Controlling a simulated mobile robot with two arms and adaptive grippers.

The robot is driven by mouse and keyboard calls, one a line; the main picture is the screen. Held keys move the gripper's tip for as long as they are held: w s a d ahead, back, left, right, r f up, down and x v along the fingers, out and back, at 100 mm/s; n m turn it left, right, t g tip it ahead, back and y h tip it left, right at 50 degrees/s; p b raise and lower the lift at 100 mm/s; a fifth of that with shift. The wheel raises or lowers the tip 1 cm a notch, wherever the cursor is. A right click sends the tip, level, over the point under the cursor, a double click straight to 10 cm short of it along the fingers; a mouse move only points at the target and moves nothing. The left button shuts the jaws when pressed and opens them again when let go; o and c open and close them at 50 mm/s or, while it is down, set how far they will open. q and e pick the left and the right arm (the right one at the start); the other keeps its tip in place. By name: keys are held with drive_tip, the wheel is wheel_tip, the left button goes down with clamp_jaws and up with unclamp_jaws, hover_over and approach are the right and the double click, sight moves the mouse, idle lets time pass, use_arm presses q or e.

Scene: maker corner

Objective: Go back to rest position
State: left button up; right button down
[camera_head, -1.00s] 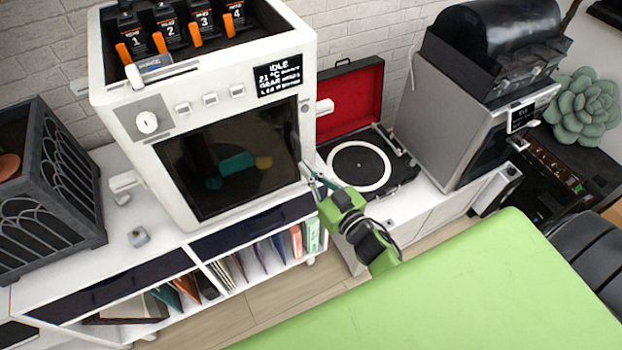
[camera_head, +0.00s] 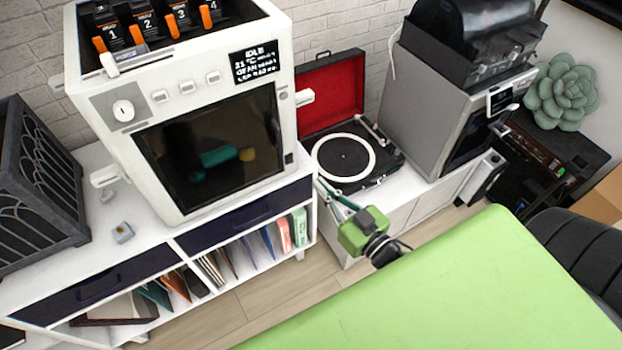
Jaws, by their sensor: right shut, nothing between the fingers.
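My right gripper (camera_head: 329,193) is in front of the white cabinet, to the right of the white machine (camera_head: 112,150) and below the turntable. It is shut with nothing between its fingers, and it touches nothing that I can make out. Its green body and dark wrist show beside my large green body part at the lower right. The machine's dark window door is shut, and a teal and a yellow shape show dimly behind the glass. My left gripper is not in view.
An open red-lined record player (camera_head: 330,95) stands right of the machine. A grey machine (camera_head: 425,105) with a black top stands further right, near a succulent (camera_head: 562,95). A dark planter box (camera_head: 35,170) stands at left. The wooden floor (camera_head: 235,318) in front is clear.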

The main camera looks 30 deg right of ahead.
drive_tip(key=s+f+g+h+b, duration=0.1)
drive_tip(key=s+f+g, duration=0.25)
drive_tip(key=f, duration=0.85)
drive_tip(key=s+f+m+g+h+b, duration=0.15)
drive_tip(key=s+f, duration=0.35)
drive_tip(key=f, duration=0.7)
drive_tip(key=s+f+n+g, duration=0.1)
drive_tip(key=s+f+g, duration=0.35)
drive_tip(key=f, duration=0.75)
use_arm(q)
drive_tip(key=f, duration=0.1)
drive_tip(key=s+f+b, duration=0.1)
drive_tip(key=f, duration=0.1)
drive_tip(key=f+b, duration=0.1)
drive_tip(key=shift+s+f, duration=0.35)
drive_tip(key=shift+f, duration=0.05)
use_arm(e)
drive_tip(key=s+f+g, duration=0.3)
drive_tip(key=s+f, duration=0.5)
drive_tip(key=s, duration=0.4)
drive_tip(key=s+a+f+n+g, duration=0.1)
drive_tip(key=s+f+g, duration=0.3)
drive_tip(key=s+f, duration=0.5)
drive_tip(key=s, duration=0.3)
